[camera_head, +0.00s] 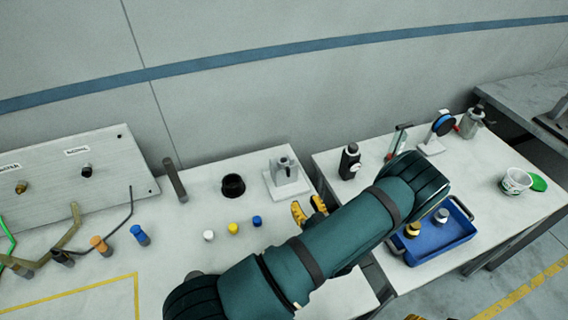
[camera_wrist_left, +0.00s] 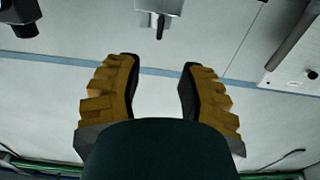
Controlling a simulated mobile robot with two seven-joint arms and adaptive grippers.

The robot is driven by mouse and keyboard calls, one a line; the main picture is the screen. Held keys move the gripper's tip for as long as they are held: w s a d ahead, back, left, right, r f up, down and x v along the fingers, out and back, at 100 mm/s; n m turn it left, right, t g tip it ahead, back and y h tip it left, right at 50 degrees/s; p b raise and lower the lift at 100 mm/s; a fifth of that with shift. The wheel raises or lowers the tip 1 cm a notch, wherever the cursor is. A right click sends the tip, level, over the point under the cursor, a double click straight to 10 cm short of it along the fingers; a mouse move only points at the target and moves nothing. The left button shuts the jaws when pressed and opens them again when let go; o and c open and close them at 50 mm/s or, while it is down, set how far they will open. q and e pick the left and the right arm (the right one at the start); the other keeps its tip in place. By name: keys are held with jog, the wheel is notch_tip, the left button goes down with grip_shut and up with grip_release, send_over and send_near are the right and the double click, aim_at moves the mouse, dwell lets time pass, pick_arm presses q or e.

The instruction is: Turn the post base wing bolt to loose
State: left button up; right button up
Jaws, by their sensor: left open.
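A light grey post base (camera_head: 290,188) with a short grey upright block stands near the back right of the left table in the head view. Its wing bolt is too small to make out there. In the wrist view, a grey block that looks like this base (camera_wrist_left: 158,6) is cut off by the top edge, with a dark pin (camera_wrist_left: 160,27) pointing down from it; I cannot tell if that is the bolt. My left gripper (camera_head: 309,211) has yellow fingers, open and empty, just in front of the base and apart from it. It also shows in the wrist view (camera_wrist_left: 158,75).
A black cup (camera_head: 233,186) and a dark upright post (camera_head: 174,180) stand left of the base. White, yellow and blue caps (camera_head: 234,229) lie in front. A blue tray (camera_head: 440,239) and a black bottle (camera_head: 349,161) are on the right table. My left arm crosses the gap between tables.

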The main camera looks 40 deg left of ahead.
aim_at(289, 173)
pick_arm(q)
jog(key=x, duration=1.4)
jog(key=shift+r, duration=0.1)
grip_shut()
